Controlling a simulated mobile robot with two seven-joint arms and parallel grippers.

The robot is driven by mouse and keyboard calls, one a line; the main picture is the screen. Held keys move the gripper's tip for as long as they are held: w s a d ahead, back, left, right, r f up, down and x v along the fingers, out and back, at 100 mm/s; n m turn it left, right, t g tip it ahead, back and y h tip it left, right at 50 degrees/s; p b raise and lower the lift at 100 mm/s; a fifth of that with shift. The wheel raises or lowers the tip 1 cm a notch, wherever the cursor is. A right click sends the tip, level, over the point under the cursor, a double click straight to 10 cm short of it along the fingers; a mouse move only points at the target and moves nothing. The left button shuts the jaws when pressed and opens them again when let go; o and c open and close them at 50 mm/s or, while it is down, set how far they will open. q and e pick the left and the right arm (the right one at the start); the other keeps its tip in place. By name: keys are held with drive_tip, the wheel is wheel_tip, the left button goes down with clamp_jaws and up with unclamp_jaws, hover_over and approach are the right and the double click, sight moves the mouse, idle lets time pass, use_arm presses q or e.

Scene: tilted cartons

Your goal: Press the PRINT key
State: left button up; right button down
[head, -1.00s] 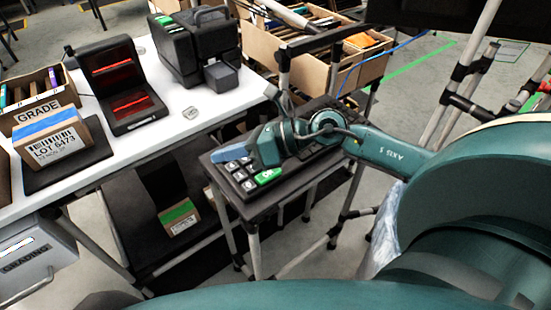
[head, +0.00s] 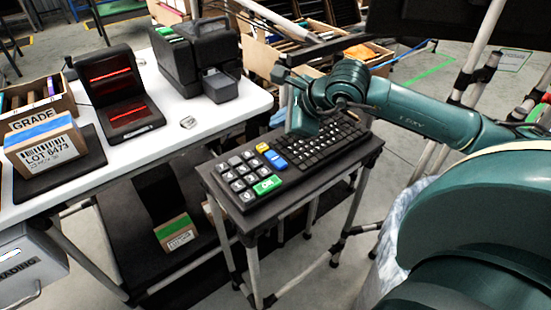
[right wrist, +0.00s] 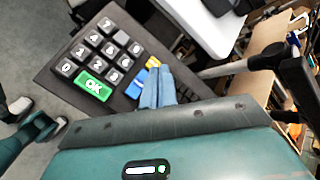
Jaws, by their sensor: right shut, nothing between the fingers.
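A black keypad (head: 229,190) lies at the left of a small dark stand, with grey number keys and a green OK key (head: 266,184). To its right are a blue key (head: 275,160) and a smaller yellow key (head: 262,147). Their labels are too small to read, so I cannot tell which one says PRINT. My right gripper (head: 299,126) is over the keyboard, right of the blue and yellow keys. In the right wrist view its shut, empty fingers (right wrist: 157,76) partly cover the blue key (right wrist: 135,88); contact is unclear.
A black keyboard (head: 325,143) fills the right of the stand. A white table (head: 190,119) at the left holds a red-lit scanner (head: 125,105), a black printer-like machine (head: 197,60) and a carton labelled LOT 6473 (head: 45,148). Frame poles stand at the right.

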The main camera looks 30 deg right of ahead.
drive_tip(key=b, duration=0.3)
hover_over(269, 154)
drive_tip(key=s+d, duration=0.1)
drive_tip(key=s, duration=0.2)
wheel_tip(269, 154, down, 7)
drive_tip(key=shift+s+r, duration=0.1)
drive_tip(key=shift+r, duration=0.1)
drive_tip(key=shift+f+b, duration=0.55)
drive_tip(key=shift+b, duration=0.2)
use_arm(q)
drive_tip(key=shift+s+a+t, duration=0.35)
drive_tip(key=shift+a+t, duration=0.35)
drive_tip(key=shift+t, duration=0.1)
drive_tip(key=shift+f, duration=0.15)
use_arm(e)
drive_tip(key=shift+f, duration=0.1)
use_arm(q)
drive_tip(key=shift+f+b, duration=0.7)
drive_tip(key=shift+b, duration=0.2)
use_arm(e)
drive_tip(key=shift+f, duration=0.4)
